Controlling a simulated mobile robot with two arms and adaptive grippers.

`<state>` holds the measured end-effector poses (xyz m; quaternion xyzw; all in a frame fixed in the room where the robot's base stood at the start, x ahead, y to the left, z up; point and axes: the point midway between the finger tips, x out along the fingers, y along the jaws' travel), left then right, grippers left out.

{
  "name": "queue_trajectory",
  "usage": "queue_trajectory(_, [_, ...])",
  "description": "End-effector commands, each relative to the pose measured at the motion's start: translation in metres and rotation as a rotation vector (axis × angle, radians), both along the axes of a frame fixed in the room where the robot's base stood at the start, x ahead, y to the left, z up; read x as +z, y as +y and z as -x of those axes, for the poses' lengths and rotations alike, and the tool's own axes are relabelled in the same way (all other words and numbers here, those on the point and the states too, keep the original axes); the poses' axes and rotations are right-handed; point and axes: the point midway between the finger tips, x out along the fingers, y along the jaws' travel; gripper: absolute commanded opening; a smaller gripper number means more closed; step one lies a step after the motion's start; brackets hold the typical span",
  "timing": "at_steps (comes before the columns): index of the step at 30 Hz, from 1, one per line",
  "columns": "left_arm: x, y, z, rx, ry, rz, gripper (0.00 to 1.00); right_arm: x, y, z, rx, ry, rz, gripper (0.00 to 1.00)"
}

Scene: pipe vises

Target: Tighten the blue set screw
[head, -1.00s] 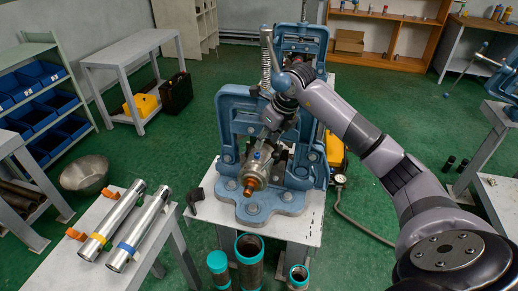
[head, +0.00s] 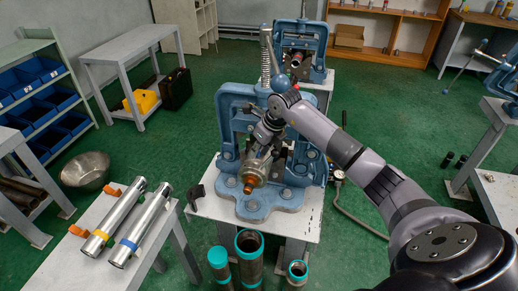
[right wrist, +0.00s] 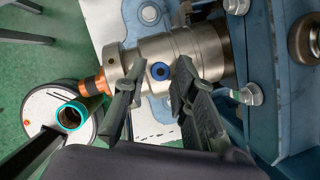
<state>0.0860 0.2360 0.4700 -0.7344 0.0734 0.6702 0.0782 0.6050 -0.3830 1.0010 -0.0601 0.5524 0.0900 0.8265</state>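The blue set screw (right wrist: 160,71) is a small round blue head with a dark centre, in the side of a silver metal cylinder (right wrist: 198,48). The cylinder (head: 255,172) is held in the blue pipe vise (head: 229,125) and has a copper-coloured tip (head: 249,184). My right gripper (right wrist: 158,84) is open, with one dark finger on each side of the screw. The fingers look apart from the screw; how close they are in depth I cannot tell. In the head view my right gripper (head: 264,143) covers the screw. My left gripper is not in view.
The vise stands on a white table (head: 207,205). Several teal-rimmed pipes (head: 250,255) stand in front. Two silver tubes (head: 139,230) lie on a bench (head: 70,255) at left. A second vise (head: 301,40) stands behind. A bowl (head: 85,169) is on the floor.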

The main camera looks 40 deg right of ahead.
Motion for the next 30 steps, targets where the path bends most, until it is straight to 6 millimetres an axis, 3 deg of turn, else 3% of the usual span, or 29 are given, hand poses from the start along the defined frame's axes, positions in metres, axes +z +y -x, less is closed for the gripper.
queue_trajectory(10, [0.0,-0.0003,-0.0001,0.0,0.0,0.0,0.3,0.0005,-0.0002,0.0,0.0,0.0,0.0,0.0])
queue_trajectory(22, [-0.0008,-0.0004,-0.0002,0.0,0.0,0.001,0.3,0.0006,-0.0004,-0.0002,-0.016,-0.001,0.002,0.0])
queue_trajectory(30, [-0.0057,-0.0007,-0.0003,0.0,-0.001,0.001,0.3,0.0,0.0008,-0.0001,-0.138,-0.002,0.003,0.0])
